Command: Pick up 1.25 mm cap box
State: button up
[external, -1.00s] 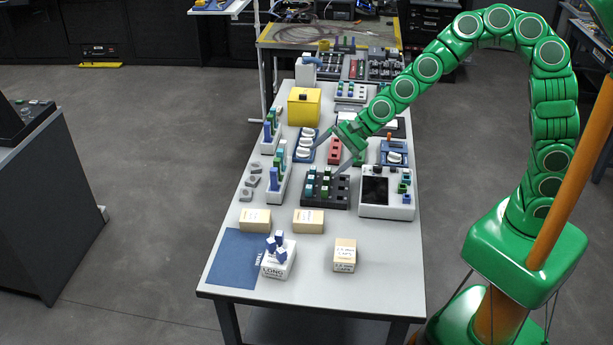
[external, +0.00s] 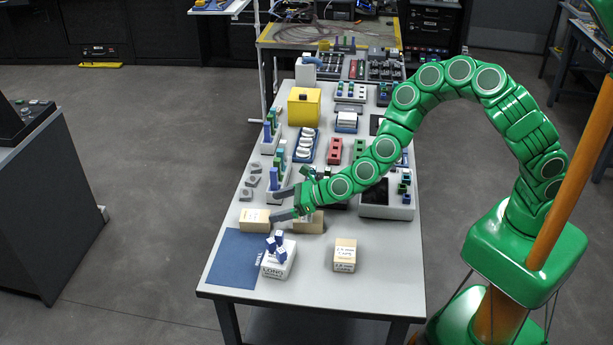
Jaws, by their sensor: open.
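Three small cardboard boxes show near the front of the table. One box (external: 252,226) is at the left, one box (external: 308,227) is in the middle, partly hidden by my gripper, and one box (external: 344,262) stands nearer the front right. The front-right label seems to end in "CAPS", its size is not clearly legible. I cannot read the other two labels, so I cannot tell which is the 1.25 mm cap box. My gripper (external: 274,206) is open and empty, fingers pointing left. In the picture they lie beside and over the left and middle boxes; the height is unclear.
A white holder labelled "LONG" (external: 277,270) with blue-topped pieces stands at the edge of a blue mat (external: 232,270). A white rack (external: 270,196) with upright blue and green pieces is behind the fingers. The front right of the table is clear.

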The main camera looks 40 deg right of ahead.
aim_at(251, 215)
jog(key=shift+x, duration=1.4)
jog(key=shift+f+x, duration=0.25)
jog(key=shift+x, duration=2.2)
jog(key=shift+a, duration=0.1)
jog(key=c, duration=1.1)
